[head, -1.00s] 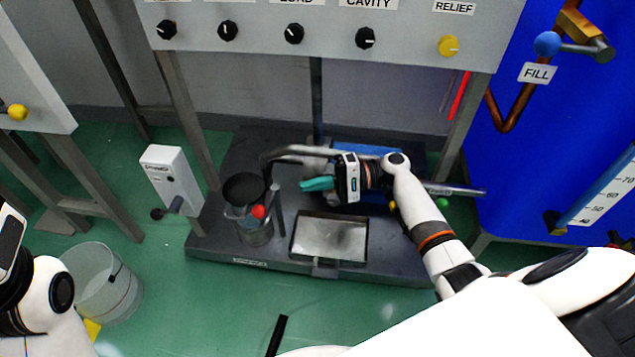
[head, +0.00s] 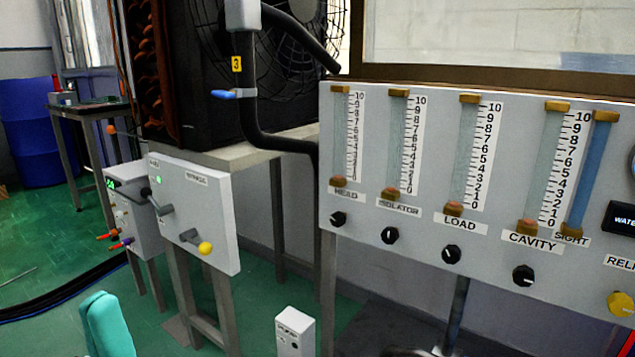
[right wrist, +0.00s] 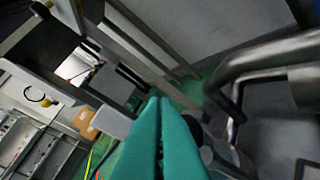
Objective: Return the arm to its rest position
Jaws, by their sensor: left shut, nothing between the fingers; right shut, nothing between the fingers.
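My left gripper (head: 108,322) shows at the lower left of the head view as teal fingers pressed together, with nothing seen in them. The rest of that arm is below the frame. My right gripper (right wrist: 162,102) shows in the right wrist view, its two teal fingers shut and empty. A bent grey metal pipe (right wrist: 272,58) is to the right of these fingers, apart from them in the picture. The right arm is out of the head view.
A grey flow-meter panel (head: 400,225) with black knobs and a yellow knob (head: 621,303) fills the right. A control box (head: 200,205) with a yellow-tipped lever stands left of it. A white box (head: 295,332) is low at centre. Green floor is open at left.

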